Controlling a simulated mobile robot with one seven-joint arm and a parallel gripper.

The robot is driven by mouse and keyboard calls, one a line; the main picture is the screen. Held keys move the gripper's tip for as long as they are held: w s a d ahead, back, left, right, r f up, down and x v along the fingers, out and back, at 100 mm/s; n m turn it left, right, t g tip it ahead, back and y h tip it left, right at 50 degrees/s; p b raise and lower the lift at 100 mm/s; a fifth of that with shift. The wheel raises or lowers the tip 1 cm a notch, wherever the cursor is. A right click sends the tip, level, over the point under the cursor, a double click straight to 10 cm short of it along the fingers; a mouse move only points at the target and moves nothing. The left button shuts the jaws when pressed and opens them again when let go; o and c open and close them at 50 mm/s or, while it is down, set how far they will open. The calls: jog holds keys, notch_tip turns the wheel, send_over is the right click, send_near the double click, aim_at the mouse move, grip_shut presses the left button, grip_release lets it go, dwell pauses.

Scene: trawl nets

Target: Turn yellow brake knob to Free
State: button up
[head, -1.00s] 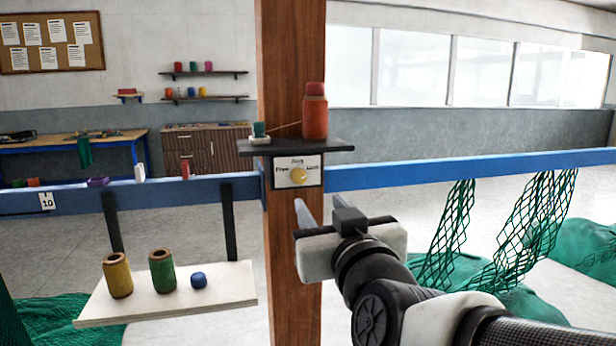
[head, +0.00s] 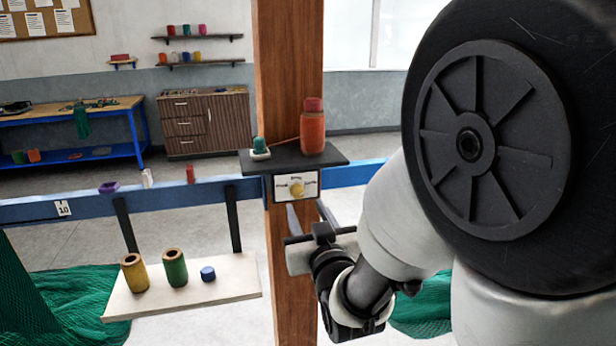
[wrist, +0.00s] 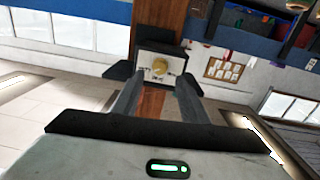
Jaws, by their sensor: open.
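The yellow brake knob (head: 297,188) sits on a white, dark-framed plate (head: 312,188) on the wooden post, under a small black shelf. The plate carries small labels around the knob, too blurred to read fully now. I cannot tell which label the knob points to. My gripper (head: 306,207) is just below and in front of the plate in the head view, its fingers apart and empty. In the wrist view, the knob (wrist: 159,66) shows between and beyond the two open fingers (wrist: 159,82), apart from them.
A blue rail (head: 85,207) crosses at the post (head: 290,70). A pale board (head: 235,285) at lower left holds several spools. Green netting lies on the floor.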

aim_at(299, 195)
jog(key=x, duration=0.5)
jog(key=shift+w+a, duration=0.1)
jog(key=shift+w, duration=0.3)
grip_shut()
